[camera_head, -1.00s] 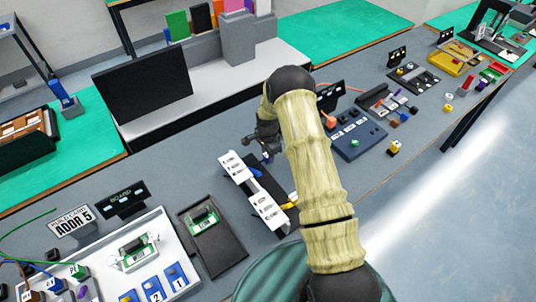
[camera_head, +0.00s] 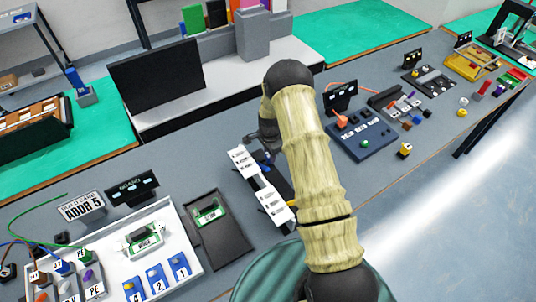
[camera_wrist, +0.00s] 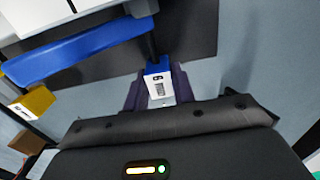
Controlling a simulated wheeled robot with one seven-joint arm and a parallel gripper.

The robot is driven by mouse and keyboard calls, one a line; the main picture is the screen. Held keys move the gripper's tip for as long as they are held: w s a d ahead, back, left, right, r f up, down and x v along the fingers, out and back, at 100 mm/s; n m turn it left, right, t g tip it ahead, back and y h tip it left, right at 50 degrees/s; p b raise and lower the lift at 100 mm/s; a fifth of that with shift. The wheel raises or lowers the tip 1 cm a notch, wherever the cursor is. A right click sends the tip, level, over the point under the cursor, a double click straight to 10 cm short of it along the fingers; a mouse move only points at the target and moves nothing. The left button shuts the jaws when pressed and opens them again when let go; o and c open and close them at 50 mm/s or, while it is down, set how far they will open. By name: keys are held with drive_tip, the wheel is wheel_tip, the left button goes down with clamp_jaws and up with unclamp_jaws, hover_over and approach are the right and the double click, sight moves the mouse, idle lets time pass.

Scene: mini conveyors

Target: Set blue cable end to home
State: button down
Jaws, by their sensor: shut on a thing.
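The blue cable end (camera_wrist: 158,85), a small block with a blue top and a white labelled face, sits between the jaws of my gripper (camera_wrist: 160,96) in the wrist view. My gripper is shut on it. A thick blue band (camera_wrist: 80,50) runs to the left behind it, and a yellow block (camera_wrist: 33,102) is at the left edge. In the head view my gripper (camera_head: 266,138) is at the far end of a white labelled rack (camera_head: 258,182), largely hidden by my arm. I cannot make out which spot is home.
A dark tray with a green board (camera_head: 210,213) lies left of the rack. A white tray (camera_head: 190,255) with blocks and cables is at lower left. A blue panel (camera_head: 362,140) stands right of my arm. Grey bench is clear between the rack and the dark monitor (camera_head: 160,75).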

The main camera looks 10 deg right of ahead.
drive_tip(key=shift+a, duration=0.35)
drive_tip(key=c, duration=1.2)
unclamp_jaws()
drive_tip(key=shift+o, duration=0.2)
drive_tip(key=shift+d, duration=0.15)
wheel_tip(320, 180, up, 17)
drive_tip(key=b, duration=0.3)
drive_tip(key=shift+r+b, duration=0.2)
drive_tip(key=shift+b, duration=0.15)
